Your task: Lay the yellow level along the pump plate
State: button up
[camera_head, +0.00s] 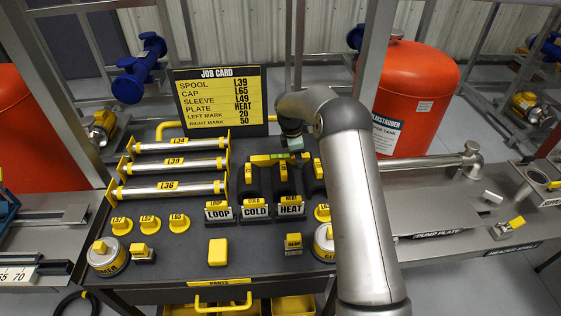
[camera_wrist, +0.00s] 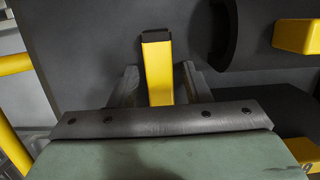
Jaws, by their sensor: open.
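The yellow level (camera_head: 262,158) lies crosswise on the tool table, behind the LOOP, COLD and HEAT holders. In the wrist view, one black-ended yellow end of the level (camera_wrist: 158,75) shows between my fingers. My gripper (camera_wrist: 160,84) is open, with one finger on each side of the level; I cannot tell whether either finger touches it. In the head view, my gripper and wrist are over the level and partly hide it. The pump plate (camera_head: 420,200) is a grey metal surface to the right, labelled on its front edge; my arm covers its left part.
A job card (camera_head: 219,97) stands at the table's back. Three labelled spools (camera_head: 175,164) lie in a yellow-ended rack at left. Yellow caps (camera_head: 179,222) and a yellow block (camera_head: 217,252) sit in front. A pipe fitting (camera_head: 468,158) stands behind the pump plate.

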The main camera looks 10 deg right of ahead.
jog(key=shift+c, duration=0.3)
jog(key=c, duration=0.8)
jog(key=shift+r+p, duration=2.1)
jog(key=shift+r, duration=1.5)
jog(key=shift+c, duration=0.2)
